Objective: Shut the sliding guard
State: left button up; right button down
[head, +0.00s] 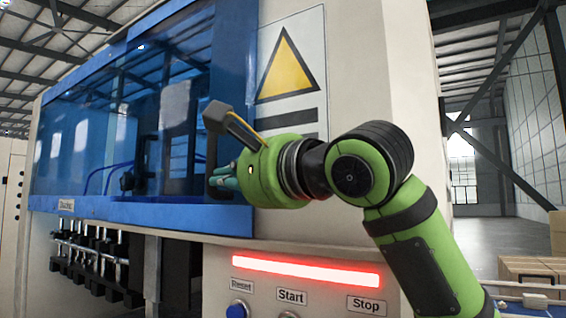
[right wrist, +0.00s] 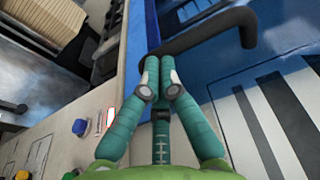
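The sliding guard is a see-through blue panel (head: 110,85) in a blue frame on the front of a beige machine. My right gripper (head: 216,180) is at the right part of the blue front, with its teal fingers pointing left. In the right wrist view, its fingers (right wrist: 162,66) are drawn together, with no clear gap between the tips. A dark curved bar handle (right wrist: 215,27) runs just beyond the fingertips, by the blue surface. I cannot tell whether the tips touch it. My left gripper is not in view.
A red light strip (head: 305,270) is lit below the guard, above the Reset, Start and Stop labels. A yellow warning sign (head: 287,67) is on the machine behind my right arm. Cardboard boxes (head: 528,270) stand at far right. The floor behind looks open.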

pick_arm(q)
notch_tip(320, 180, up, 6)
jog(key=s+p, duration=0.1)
jog(key=p, duration=0.4)
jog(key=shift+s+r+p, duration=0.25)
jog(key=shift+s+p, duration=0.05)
pick_arm(e)
jog(key=s+a+x, duration=0.2)
jog(key=x, duration=1)
jog(key=shift+r, duration=0.15)
